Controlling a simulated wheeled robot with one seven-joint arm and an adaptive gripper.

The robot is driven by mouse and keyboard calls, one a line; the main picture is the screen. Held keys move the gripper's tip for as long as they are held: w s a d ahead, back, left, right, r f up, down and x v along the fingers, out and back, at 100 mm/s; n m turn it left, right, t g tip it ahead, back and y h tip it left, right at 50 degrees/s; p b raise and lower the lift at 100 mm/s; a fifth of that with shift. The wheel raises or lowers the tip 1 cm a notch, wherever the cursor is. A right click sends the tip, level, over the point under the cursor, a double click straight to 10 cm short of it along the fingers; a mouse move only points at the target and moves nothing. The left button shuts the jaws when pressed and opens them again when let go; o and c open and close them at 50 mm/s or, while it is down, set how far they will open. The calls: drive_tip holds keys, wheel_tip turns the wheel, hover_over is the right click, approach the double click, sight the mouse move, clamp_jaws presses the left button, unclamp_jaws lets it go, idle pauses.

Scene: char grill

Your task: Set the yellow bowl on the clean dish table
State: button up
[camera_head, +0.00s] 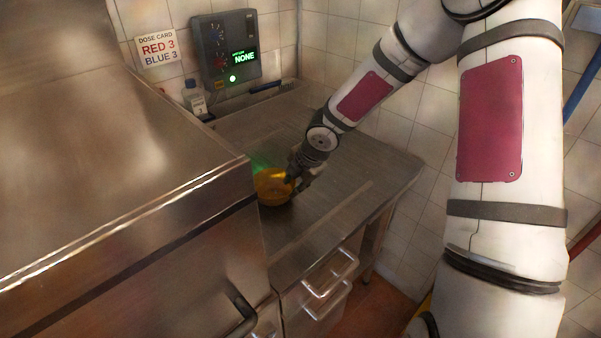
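The yellow bowl (270,188) is at the left part of a steel table (340,190), close beside the corner of a large steel machine. It looks upright; I cannot tell whether it touches the table top. My gripper (292,176) is at the bowl's right rim, with its dark fingers against or over the rim. The fingertips are partly hidden and small, so I cannot tell whether they are closed on it. A green patch shows just behind the bowl.
The steel machine (120,160) fills the left side. A dispenser box (226,48) with a lit display reading "NONE" hangs on the tiled wall, beside a dose card (157,48). A white bottle (194,98) stands below it. The table's right part is clear.

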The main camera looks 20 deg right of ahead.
drive_tip(key=s+d+r+m+h+p, duration=0.1)
drive_tip(key=s+d+r+m+h, duration=0.15)
drive_tip(key=s+r+m, duration=0.65)
drive_tip(key=s+d+r+m+h, duration=0.1)
drive_tip(key=s+r+m+h, duration=0.2)
drive_tip(key=s+r, duration=0.7)
drive_tip(key=s+a+r+m+y, duration=0.1)
drive_tip(key=s+a+r+m, duration=0.1)
drive_tip(key=s+r+m, duration=0.3)
drive_tip(key=s+a+r+m+y, duration=0.2)
drive_tip(key=s+r+m, duration=0.3)
drive_tip(key=s, duration=0.3)
drive_tip(key=shift+a+r+m+t, duration=0.15)
drive_tip(key=shift+a+m+t, duration=0.2)
drive_tip(key=shift+a, duration=0.4)
drive_tip(key=shift+y, duration=0.25)
drive_tip(key=shift+w+a+f+b, duration=0.1)
drive_tip(key=shift+w+f+b, duration=0.75)
drive_tip(key=shift+w, duration=0.1)
